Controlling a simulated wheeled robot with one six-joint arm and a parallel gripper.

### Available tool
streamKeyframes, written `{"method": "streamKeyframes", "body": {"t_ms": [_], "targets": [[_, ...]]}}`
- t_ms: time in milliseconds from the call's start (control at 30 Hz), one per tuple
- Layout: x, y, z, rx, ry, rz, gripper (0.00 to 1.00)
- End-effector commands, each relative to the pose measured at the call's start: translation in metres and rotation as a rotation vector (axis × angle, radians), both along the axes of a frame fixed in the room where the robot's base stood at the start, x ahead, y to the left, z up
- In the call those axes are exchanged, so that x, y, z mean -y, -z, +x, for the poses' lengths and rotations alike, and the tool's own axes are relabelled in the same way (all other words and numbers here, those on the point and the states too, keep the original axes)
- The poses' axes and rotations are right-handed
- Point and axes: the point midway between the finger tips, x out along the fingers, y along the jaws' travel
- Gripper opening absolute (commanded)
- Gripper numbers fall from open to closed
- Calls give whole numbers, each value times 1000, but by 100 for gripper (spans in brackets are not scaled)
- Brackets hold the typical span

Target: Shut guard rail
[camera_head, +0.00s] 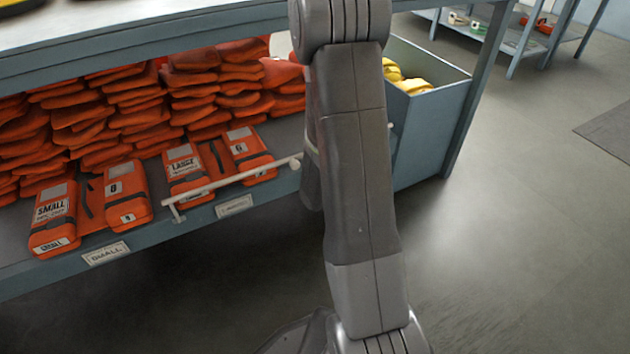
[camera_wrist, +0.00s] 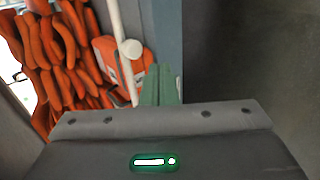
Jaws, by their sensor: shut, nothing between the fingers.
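The guard rail (camera_head: 235,181) is a thin white bar with a short bracket at its left end and a round knob near its right end. It runs along the shelf's front edge before the orange packs labelled LARGE (camera_head: 183,168). In the wrist view the rail (camera_wrist: 115,25) stands upright in the picture, with a white knob (camera_wrist: 131,48) beside an orange pack (camera_wrist: 108,55). My gripper (camera_wrist: 161,84) shows as green fingers, shut and empty, just below and right of the knob; I cannot tell whether they touch the rail. In the head view my arm hides the gripper.
Orange packs labelled SMALL (camera_head: 54,218) lie to the left on the same shelf (camera_head: 135,245), with folded orange stacks (camera_head: 130,105) behind. A grey-blue bin (camera_head: 432,120) with yellow items stands right of my arm. The floor (camera_head: 520,230) to the right is clear.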

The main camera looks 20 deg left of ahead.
Motion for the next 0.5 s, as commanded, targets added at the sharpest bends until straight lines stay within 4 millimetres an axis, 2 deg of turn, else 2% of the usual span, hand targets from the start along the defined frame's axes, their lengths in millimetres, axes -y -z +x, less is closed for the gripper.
{"method": "streamKeyframes", "body": {"t_ms": [33, 167, 300, 500], "targets": [[-7, 12, 5, -1, -2, 0, 0], [-22, 29, 18, -1, -1, -2, 0], [-39, 22, 32, 2, -2, 1, 0], [-49, 21, 41, -1, -1, 0, 0]]}}
